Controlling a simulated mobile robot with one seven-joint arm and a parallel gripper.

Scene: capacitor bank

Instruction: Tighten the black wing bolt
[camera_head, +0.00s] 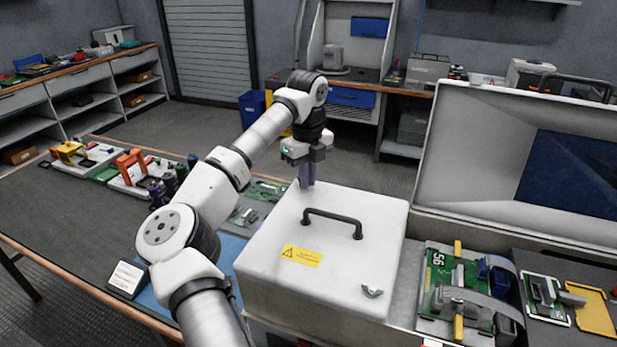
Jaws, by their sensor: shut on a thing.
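A white box (275,225) with a flat closed lid stands in the middle. My gripper (307,183) points straight down at the lid's far left corner. Its purple-looking fingers are shut at the lid surface. The black wing bolt is hidden by the fingers there and I cannot make out its shape. A silvery wing fastener (372,291) sits at the lid's near right corner, clear of my gripper.
A black handle (333,222) rises from the lid, near my gripper. An open white case lid (480,150) stands at the right. Circuit boards (440,285) lie right of the box. Several dark purple cylinders (170,184) stand left of my arm.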

